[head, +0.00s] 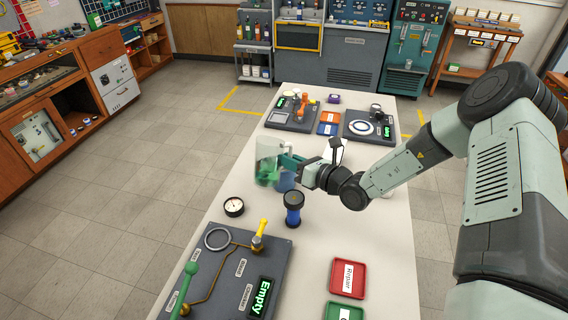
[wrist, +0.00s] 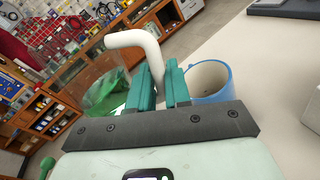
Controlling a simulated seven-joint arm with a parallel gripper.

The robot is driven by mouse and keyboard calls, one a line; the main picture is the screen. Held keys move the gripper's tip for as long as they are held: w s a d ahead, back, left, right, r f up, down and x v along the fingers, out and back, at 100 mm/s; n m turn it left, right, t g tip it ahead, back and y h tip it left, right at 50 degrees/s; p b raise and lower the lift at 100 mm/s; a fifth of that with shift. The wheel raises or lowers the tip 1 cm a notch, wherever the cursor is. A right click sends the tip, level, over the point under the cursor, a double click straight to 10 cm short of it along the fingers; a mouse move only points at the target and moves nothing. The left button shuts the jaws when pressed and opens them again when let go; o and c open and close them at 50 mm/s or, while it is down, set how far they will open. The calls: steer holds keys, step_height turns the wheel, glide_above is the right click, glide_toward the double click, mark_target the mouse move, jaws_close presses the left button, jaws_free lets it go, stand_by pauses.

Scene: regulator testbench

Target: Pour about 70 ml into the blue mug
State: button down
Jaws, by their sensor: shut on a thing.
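My gripper (head: 290,160) is shut on the white handle of a clear jug (head: 268,150) with green liquid in its lower part. In the wrist view the handle curves between the fingers (wrist: 165,88), and the clear jug (wrist: 103,92) is at the left. I cannot tell how far the jug is tilted, and no stream shows. The blue mug (head: 285,181) stands on the table, just below and beside the gripper, partly hidden by the jug and fingers. In the wrist view the blue mug (wrist: 229,80) is right of the fingers; its visible inside is pale, its bottom hidden.
A round gauge (head: 234,207) and a dark blue cylinder (head: 293,215) stand nearer the front. A dark panel (head: 222,285) with an "Empty" display, a red tray (head: 348,292) and a green tray (head: 333,312) are at the front. More panels (head: 370,127) occupy the far end.

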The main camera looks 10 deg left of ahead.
steer(key=shift+w+m+g, duration=0.3)
steer(key=shift+m, duration=0.5)
steer(key=shift+s+f+m+g+h, duration=0.1)
steer(key=shift+s+m+g+h, duration=0.15)
steer(key=shift+m, duration=0.4)
steer(key=shift+s+f+m+g+h, duration=0.1)
steer(key=shift+m+g, duration=0.25)
steer(key=shift+m, duration=0.35)
steer(key=shift+s+m+g+h, duration=0.2)
steer(key=shift+m+g, duration=0.1)
steer(key=shift+m, duration=0.35)
steer(key=shift+s+f+m, duration=0.15)
steer(key=shift+f+m, duration=0.1)
steer(key=shift+m, duration=0.05)
steer(key=shift+s+a+f+m+g, duration=0.1)
steer(key=shift+s+f+m+g, duration=0.3)
steer(key=shift+f+m+g, duration=0.15)
steer(key=shift+s+d+m, duration=0.25)
steer(key=shift+w+f+g, duration=0.1)
steer(key=shift+f+g, duration=0.05)
steer(key=shift+g, duration=0.1)
steer(key=shift+s+f+m+p, duration=0.15)
steer(key=shift+s+m+p, duration=0.15)
steer(key=shift+m, duration=0.2)
